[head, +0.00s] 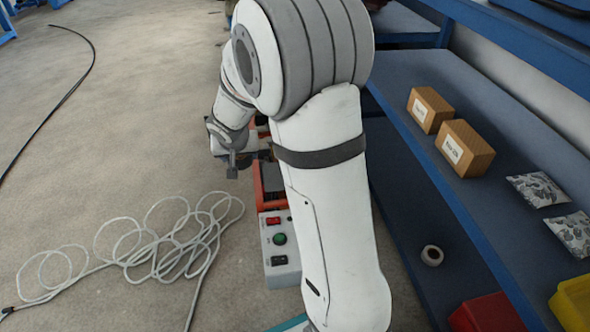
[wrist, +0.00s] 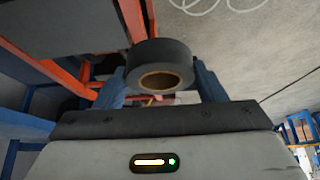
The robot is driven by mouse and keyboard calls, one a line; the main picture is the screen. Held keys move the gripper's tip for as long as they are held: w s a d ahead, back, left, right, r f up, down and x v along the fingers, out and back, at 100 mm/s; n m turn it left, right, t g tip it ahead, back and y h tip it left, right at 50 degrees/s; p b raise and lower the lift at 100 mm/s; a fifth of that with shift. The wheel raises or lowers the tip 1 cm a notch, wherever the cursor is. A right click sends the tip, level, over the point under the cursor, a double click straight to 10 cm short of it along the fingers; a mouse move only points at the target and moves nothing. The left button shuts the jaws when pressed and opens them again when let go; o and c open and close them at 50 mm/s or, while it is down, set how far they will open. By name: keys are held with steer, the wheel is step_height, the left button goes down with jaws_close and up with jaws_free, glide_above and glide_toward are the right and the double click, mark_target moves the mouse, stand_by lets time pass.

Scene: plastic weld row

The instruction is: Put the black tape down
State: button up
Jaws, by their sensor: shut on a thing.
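The black tape (wrist: 162,62) is a dark roll with a brown cardboard core, seen close in the wrist view. My gripper (wrist: 160,84) is shut on it, with one blue finger on each side of the roll. In the head view my gripper (head: 234,166) is low behind my arm, beside an orange and grey machine (head: 279,240). The tape cannot be made out clearly in the head view. In the wrist view, orange beams (wrist: 132,18) show behind and left of the roll, and I cannot tell whether it touches anything.
A blue shelf (head: 395,75) on the right holds two cardboard boxes (head: 467,149) and silver packets (head: 538,190). A pale cable (head: 165,240) lies coiled on the left floor.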

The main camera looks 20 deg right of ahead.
steer(key=s+d+r+m+g+h+p, duration=0.1)
steer(key=d+m+p, duration=0.25)
steer(key=d, duration=0.45)
steer(key=s+d+r+m+g+h+p, duration=0.1)
steer(key=d+m+h+p, duration=0.15)
steer(key=d+p, duration=0.35)
steer(key=shift+y, duration=0.35)
steer(key=f+b, duration=0.1)
steer(key=f, duration=0.1)
steer(key=d+f+b, duration=0.1)
steer(key=f+b, duration=0.2)
steer(key=f, duration=0.1)
steer(key=shift+s+d+f+b, duration=0.1)
steer(key=shift+s+d+b, duration=0.15)
steer(key=shift+d+b, duration=0.1)
steer(key=shift+f+b, duration=1.05)
steer(key=shift+f, duration=1.1)
steer(key=shift+f+b, duration=0.2)
steer(key=shift+b, duration=0.1)
steer(key=o, duration=1)
steer(key=shift+r, duration=0.15)
